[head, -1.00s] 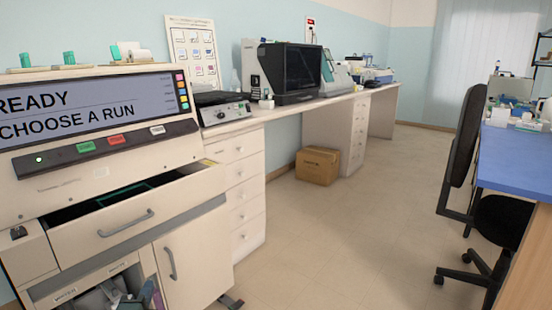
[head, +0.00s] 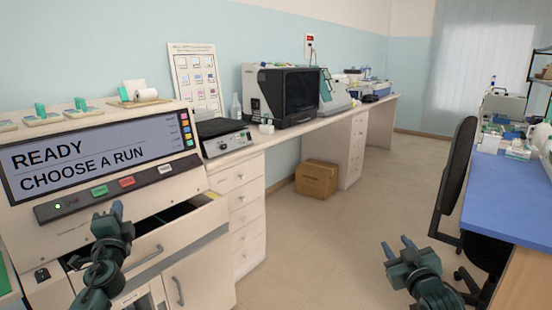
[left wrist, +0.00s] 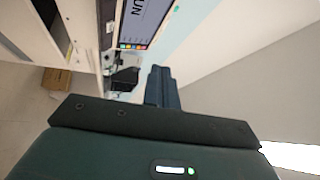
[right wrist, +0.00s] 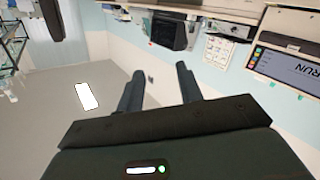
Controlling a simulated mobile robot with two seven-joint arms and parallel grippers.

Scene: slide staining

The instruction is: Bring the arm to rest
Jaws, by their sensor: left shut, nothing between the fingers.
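My left gripper (head: 117,209) is raised in front of the staining machine (head: 45,215), at the lower left of the head view. Its fingers are together with nothing between them, and they also show closed in the left wrist view (left wrist: 160,84). My right gripper (head: 396,247) is at the lower right of the head view, over the floor and left of the blue bench. Its two fingers stand apart and empty in the right wrist view (right wrist: 158,85). The machine's screen (head: 100,155) reads "READY" and "CHOOSE A RUN". Its drawer (head: 150,250) is open, partly hidden by my left arm.
A long counter (head: 285,137) with instruments runs along the back wall. A cardboard box (head: 316,179) sits on the floor beneath it. A blue-topped bench (head: 505,195) and a dark chair (head: 455,180) stand at right. The middle floor is clear.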

